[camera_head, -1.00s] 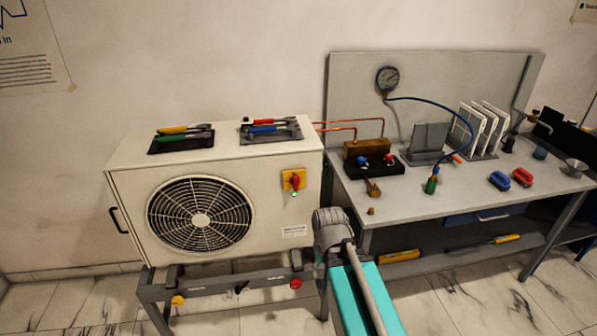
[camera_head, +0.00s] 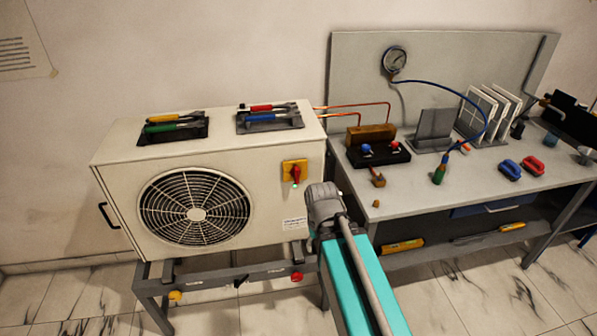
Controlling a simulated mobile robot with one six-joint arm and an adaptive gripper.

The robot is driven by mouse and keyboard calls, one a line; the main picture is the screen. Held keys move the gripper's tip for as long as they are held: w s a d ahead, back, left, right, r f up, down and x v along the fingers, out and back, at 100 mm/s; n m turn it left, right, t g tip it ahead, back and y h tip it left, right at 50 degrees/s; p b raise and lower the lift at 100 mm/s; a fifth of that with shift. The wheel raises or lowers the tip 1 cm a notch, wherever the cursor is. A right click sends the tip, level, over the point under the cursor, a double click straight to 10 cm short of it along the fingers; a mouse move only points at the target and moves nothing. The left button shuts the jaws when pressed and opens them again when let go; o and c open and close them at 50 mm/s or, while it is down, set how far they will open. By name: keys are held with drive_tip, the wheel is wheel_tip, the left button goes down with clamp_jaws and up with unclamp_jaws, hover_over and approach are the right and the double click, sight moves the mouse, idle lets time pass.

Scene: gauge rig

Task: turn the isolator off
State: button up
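The isolator is a red rotary handle (camera_head: 296,174) on a yellow plate (camera_head: 289,171). It sits on the upper right of the front of the cream fan unit (camera_head: 268,222). The handle looks roughly upright, and a small green light shows just below it. My arm reaches in from the bottom, and its grey wrist end is just below and right of the isolator in the picture, apart from it. My gripper's fingers are hidden behind the wrist, so I cannot see whether they are open.
Tools with coloured handles lie on two dark trays (camera_head: 175,128) on the unit's top. Copper pipes (camera_head: 357,106) run right to a grey bench (camera_head: 425,188) with a gauge (camera_head: 394,60), blue hose and valve block.

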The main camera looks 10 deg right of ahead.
drive_tip(key=t+p, duration=0.4)
drive_tip(key=p, duration=1.1)
approach(297, 169)
drive_tip(key=s+r, duration=0.1)
drive_tip(key=r, duration=0.1)
drive_tip(key=shift+s+f+t, duration=0.1)
drive_tip(key=shift+s+t, duration=0.1)
drive_tip(key=shift+t, duration=0.1)
drive_tip(key=shift+f, duration=0.2)
drive_tip(key=b+x, duration=1.3)
drive_tip(key=shift+w+f, duration=0.1)
drive_tip(key=shift+f, duration=0.15)
